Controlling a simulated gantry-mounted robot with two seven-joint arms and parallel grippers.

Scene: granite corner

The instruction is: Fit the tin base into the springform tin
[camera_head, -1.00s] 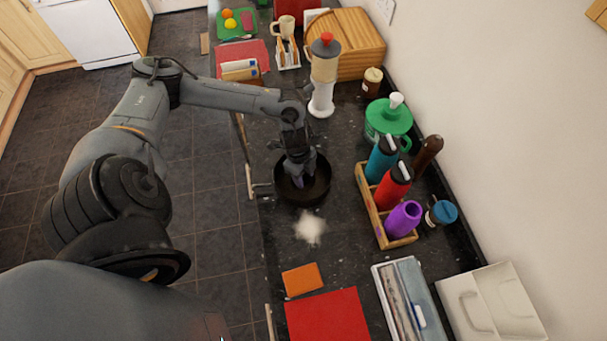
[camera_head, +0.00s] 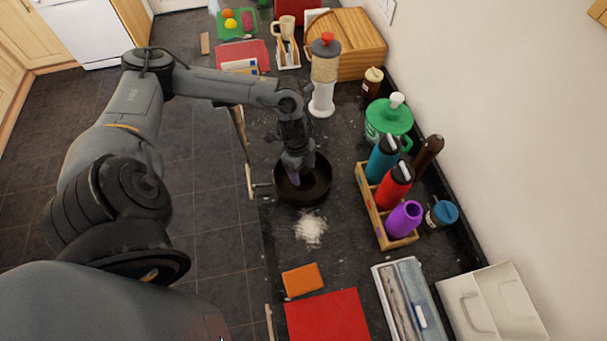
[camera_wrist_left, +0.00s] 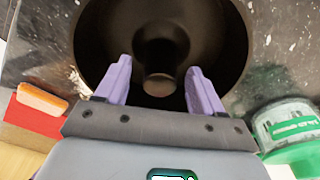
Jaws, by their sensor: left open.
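The springform tin (camera_head: 322,190) is a dark round tin on the black counter, with a small latch or handle on its left side. In the left wrist view the tin (camera_wrist_left: 92,45) surrounds a dark interior. Inside it a small upright knob-like part (camera_wrist_left: 158,86) shows near the middle, apparently on the tin base; how the base sits is too dark to tell. My left gripper (camera_head: 296,184) points down over the tin's left part. My right gripper is out of view.
White powder (camera_head: 310,229) lies in front of the tin. A wooden rack (camera_head: 372,212) with bottles stands to the right. A tall dispenser (camera_head: 322,90) stands behind. An orange sponge-like block (camera_head: 302,280) and a red mat (camera_head: 327,316) lie nearer. The counter's left edge is close.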

